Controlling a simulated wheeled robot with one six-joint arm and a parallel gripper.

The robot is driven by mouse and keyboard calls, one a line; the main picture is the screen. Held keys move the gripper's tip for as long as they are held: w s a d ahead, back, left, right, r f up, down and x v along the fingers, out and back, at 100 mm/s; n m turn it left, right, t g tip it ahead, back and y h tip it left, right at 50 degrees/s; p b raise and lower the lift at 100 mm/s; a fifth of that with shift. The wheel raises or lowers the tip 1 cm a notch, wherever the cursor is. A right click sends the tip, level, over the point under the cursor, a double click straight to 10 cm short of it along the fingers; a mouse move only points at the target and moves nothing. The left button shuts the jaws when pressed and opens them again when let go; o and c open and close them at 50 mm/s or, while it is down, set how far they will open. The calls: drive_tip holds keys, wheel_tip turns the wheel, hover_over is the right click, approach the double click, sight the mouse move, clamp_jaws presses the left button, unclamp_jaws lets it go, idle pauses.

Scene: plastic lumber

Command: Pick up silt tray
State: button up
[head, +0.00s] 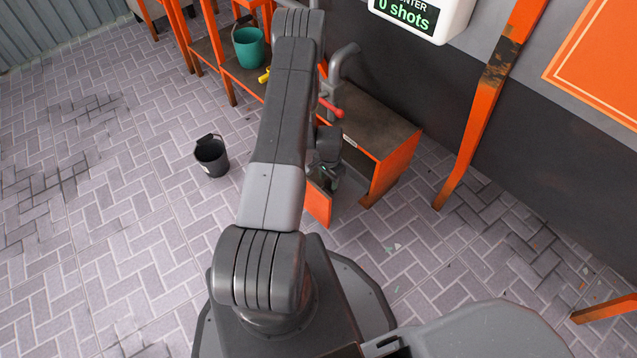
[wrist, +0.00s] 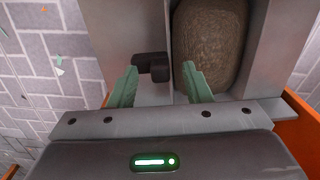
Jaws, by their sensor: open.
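In the wrist view, the silt tray (wrist: 153,30) looks like a grey container with a rough brown mass in it and a black block-like handle (wrist: 152,68) at its near side. My gripper (wrist: 158,84) has its two green fingers spread apart, one on each side of the handle, with nothing clamped. I cannot tell whether either finger touches it. In the head view, my gripper (head: 328,178) is low beside an orange cabinet, and the tray is hidden behind the arm and cabinet.
The orange cabinet (head: 395,160) has a dark top and an orange panel (head: 318,204) beside my gripper. A black bucket (head: 211,156) stands on the paved floor at left. A teal bucket (head: 248,47) sits on a shelf behind. An orange post (head: 477,120) stands to the right.

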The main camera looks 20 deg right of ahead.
drive_tip(key=shift+f, duration=0.1)
drive_tip(key=shift+c, duration=0.5)
clamp_jaws()
